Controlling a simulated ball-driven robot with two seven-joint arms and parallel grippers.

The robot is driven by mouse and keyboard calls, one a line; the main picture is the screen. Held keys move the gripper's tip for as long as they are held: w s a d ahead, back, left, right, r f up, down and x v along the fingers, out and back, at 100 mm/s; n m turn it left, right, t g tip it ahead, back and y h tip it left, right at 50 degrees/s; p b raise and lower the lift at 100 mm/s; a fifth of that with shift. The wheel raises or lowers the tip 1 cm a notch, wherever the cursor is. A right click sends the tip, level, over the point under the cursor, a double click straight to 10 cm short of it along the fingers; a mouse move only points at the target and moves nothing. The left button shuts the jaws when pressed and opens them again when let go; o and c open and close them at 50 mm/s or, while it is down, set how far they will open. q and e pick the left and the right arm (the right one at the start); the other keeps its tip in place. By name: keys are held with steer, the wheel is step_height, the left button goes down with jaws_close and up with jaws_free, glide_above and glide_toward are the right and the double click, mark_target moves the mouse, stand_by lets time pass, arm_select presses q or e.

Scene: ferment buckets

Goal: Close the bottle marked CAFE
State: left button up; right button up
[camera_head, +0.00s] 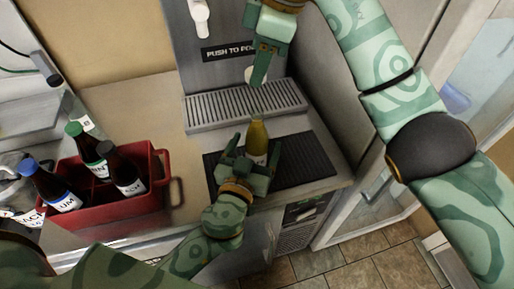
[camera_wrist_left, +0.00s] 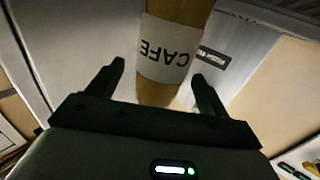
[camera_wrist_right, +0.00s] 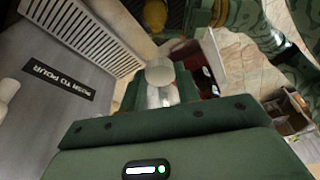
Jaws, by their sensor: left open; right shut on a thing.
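The amber bottle (camera_head: 258,139) stands on the dark ribbed mat, its neck uppermost. Its white label reads CAFE in the left wrist view (camera_wrist_left: 167,50). My left gripper (camera_head: 250,163) is open, with a finger on each side of the bottle's lower part; contact cannot be told. My right gripper (camera_head: 258,78) is above and behind the bottle, in front of the dispenser. It is shut on a pale round cap-like piece (camera_wrist_right: 160,73), partly hidden by the fingers in the head view. The bottle top (camera_wrist_right: 155,14) shows at the right wrist view's upper edge.
A red crate (camera_head: 130,207) on the left holds several dark bottles with blue, green and black caps. The dispenser's slatted drip tray (camera_head: 205,114) lies behind the dark mat (camera_head: 308,164). Bare counter (camera_head: 130,105) lies behind the crate. The counter's front edge is close to the mat.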

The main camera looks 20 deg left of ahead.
arm_select(q)
steer(key=shift+w, duration=1.7)
steer(key=c, duration=1.5)
arm_select(e)
glide_above(260, 122)
steer(key=w, duration=0.1)
steer(key=shift+d+x, duration=0.2)
steer(key=shift+x, duration=0.65)
steer(key=shift+d+x, duration=0.15)
steer(key=shift+x, duration=0.65)
steer(key=shift+d+x, duration=0.2)
steer(key=shift+x, duration=0.65)
steer(key=shift+w+f, duration=0.2)
steer(key=shift+f, duration=0.85)
steer(key=shift+f, duration=0.55)
